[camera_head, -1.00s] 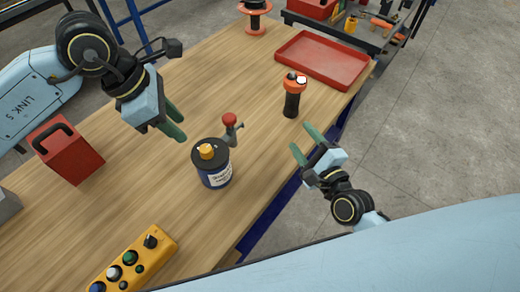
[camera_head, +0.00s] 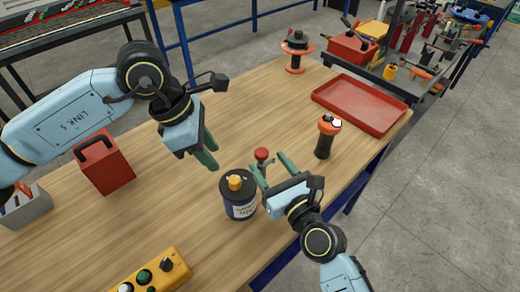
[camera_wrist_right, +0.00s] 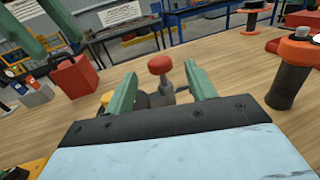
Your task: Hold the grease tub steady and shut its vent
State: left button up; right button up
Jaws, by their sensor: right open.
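The grease tub (camera_head: 240,208) is a dark blue can with a pale label and a black lid, upright on the bench. A yellow-orange vent cap (camera_head: 235,183) sits on the lid; whether it is open or shut I cannot tell. My left gripper (camera_head: 213,158) is open and empty, up and left of the tub. My right gripper (camera_head: 266,163) is open, just right of the tub, fingers pointing towards a red-knobbed grey fitting (camera_head: 262,157). In the right wrist view the fitting (camera_wrist_right: 160,67) appears between the fingers, which partly hide the tub.
A black-handled orange tool (camera_head: 325,140) stands right of the fitting, near a red tray (camera_head: 361,104). A red box (camera_head: 105,167) is at left and a yellow button panel (camera_head: 150,275) in front. The bench middle behind the tub is clear.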

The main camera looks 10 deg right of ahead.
aim_at(258, 149)
jog(key=x, duration=0.6)
jog(key=shift+w, duration=0.25)
